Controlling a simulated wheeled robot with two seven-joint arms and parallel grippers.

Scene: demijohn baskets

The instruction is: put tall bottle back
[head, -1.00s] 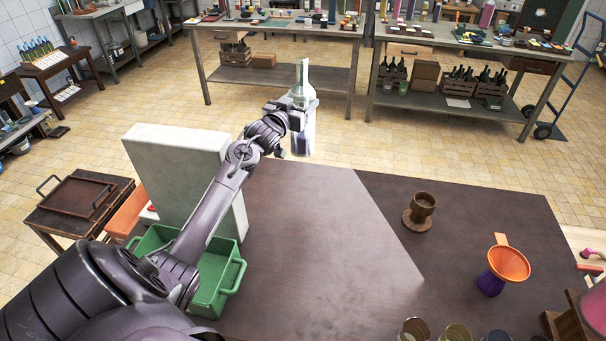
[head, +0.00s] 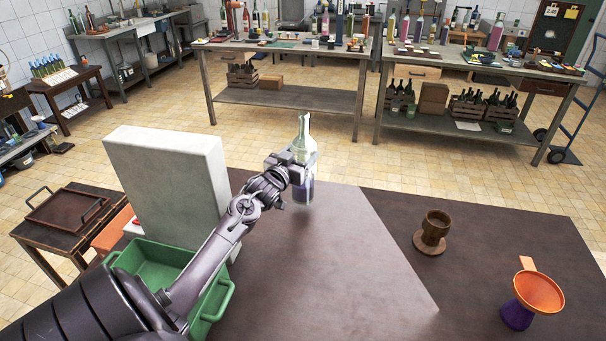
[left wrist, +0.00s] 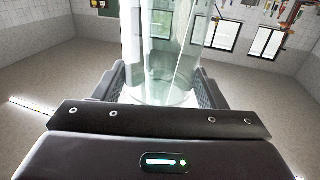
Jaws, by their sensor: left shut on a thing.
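A tall clear glass bottle (head: 303,142) is upright above the far edge of the dark table (head: 310,255) in the head view. My left gripper (head: 299,170) is shut on the bottle at its body. In the left wrist view the clear bottle (left wrist: 162,60) stands between the two fingers of the gripper (left wrist: 162,92). I cannot tell whether the bottle's base touches the table. My right gripper is not in view.
A wooden cup-shaped stand (head: 433,232) and an orange funnel on a purple base (head: 537,293) stand on the right. The table's middle is clear.

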